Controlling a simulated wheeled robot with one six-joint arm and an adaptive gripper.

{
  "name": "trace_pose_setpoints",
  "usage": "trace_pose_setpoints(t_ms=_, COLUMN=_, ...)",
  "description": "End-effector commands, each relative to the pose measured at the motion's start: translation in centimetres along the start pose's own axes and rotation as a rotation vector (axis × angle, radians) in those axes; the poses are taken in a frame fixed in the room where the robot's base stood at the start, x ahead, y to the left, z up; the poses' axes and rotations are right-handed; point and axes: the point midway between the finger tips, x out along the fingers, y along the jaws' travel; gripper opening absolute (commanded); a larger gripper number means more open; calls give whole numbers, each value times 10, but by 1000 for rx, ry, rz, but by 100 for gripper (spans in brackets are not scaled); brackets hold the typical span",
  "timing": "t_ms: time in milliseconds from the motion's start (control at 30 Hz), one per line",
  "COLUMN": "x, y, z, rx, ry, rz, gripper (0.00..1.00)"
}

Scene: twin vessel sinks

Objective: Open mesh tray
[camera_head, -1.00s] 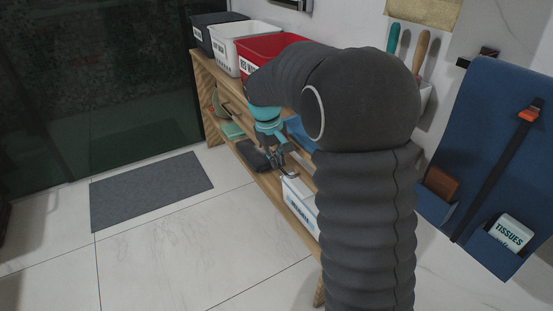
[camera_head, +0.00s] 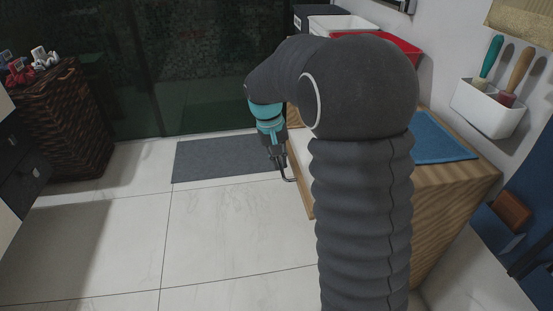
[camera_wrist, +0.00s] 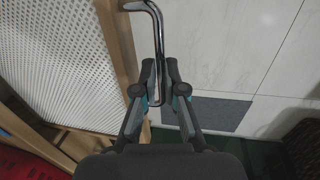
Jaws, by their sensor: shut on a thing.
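The mesh tray (camera_wrist: 70,55) has a white perforated sheet in a wooden frame and fills the left of the wrist view. Its chrome bar handle (camera_wrist: 158,25) stands off the frame's edge and passes between my fingers. My gripper (camera_wrist: 161,75) is shut on this handle. In the head view, my gripper (camera_head: 284,165) is beside the tray's wooden front (camera_head: 299,184), low at the left side of the wooden shelf unit. My arm hides most of the tray there, so how far it is pulled out is hard to tell.
The wooden shelf unit (camera_head: 455,195) carries a white bin (camera_head: 343,25), a red bin (camera_head: 405,50) and a blue cloth (camera_head: 440,143). A grey mat (camera_head: 225,158) lies behind my gripper. A wicker basket (camera_head: 65,125) stands at far left. The tiled floor in front is clear.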

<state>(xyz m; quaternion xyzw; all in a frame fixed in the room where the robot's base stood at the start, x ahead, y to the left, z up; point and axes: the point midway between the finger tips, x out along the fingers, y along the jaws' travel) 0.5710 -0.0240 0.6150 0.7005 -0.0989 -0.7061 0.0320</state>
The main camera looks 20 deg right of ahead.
Motion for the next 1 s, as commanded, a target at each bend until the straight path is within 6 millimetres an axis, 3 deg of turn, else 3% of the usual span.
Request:
trace_pose_setpoints(t_ms=367, x=0, y=-1, z=1, rx=5, ry=-4, rz=0, gripper=0)
trace_pose_setpoints(t_ms=400, x=0, y=-1, z=1, rx=4, ry=-4, rz=0, gripper=17)
trace_pose_setpoints(t_ms=500, x=0, y=-2, z=1, rx=3, ry=-3, rz=0, gripper=35)
trace_pose_setpoints(t_ms=833, x=-3, y=-2, z=0, rx=2, ry=-1, rz=0, gripper=35)
trace_pose_setpoints(t_ms=1000, x=-21, y=-2, z=0, rx=2, ry=1, rz=0, gripper=35)
